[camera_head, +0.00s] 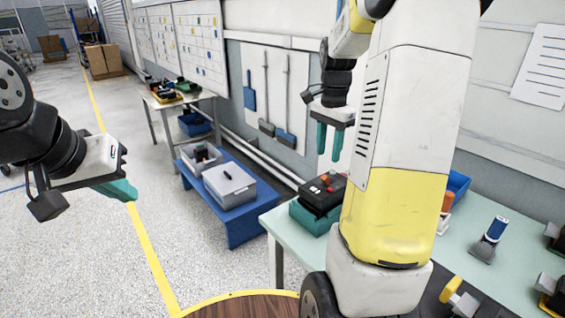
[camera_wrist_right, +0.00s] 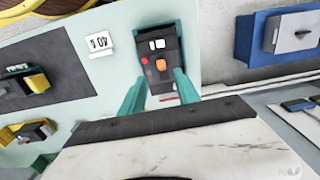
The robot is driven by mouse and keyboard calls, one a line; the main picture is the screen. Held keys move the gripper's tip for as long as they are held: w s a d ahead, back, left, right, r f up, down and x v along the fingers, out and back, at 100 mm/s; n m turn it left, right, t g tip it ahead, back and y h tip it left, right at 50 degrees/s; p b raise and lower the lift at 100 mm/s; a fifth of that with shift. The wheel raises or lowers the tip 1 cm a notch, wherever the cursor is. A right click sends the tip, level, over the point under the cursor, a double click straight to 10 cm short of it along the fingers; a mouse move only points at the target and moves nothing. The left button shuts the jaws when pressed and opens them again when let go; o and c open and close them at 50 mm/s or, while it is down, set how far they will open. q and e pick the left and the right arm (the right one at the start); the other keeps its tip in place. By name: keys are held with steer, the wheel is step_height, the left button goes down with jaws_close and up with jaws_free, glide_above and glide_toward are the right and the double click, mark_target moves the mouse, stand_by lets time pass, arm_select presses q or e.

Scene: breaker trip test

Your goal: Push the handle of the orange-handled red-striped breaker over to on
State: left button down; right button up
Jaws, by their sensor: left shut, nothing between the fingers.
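A black unit (camera_head: 320,194) sits on a teal base at the near table's left end, with small orange and red parts on top. In the right wrist view the black unit (camera_wrist_right: 146,50) shows an orange block (camera_wrist_right: 161,64), a small red part and white marks; a thin red line lies just below it. I cannot tell a handle's position. My right gripper (camera_head: 329,157) hangs above the unit, fingers pointing down, apart and empty; they flank the unit in the wrist view (camera_wrist_right: 159,78). My left gripper (camera_head: 125,190) is shut and empty, off to the left over the floor.
My right arm hides the middle of the table (camera_head: 290,232). To its right are an orange upright piece (camera_head: 448,201), a blue-handled device (camera_head: 495,230), a yellow-handled device (camera_head: 452,290) and dark devices at the edge. A blue bench (camera_head: 240,222) with grey bins stands beyond.

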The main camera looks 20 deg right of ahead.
mark_target(326, 182)
steer(key=shift+w+f, duration=0.2)
steer(key=shift+f, duration=0.15)
step_height(326, 182, down, 7)
steer(key=shift+f, duration=0.15)
jaws_close()
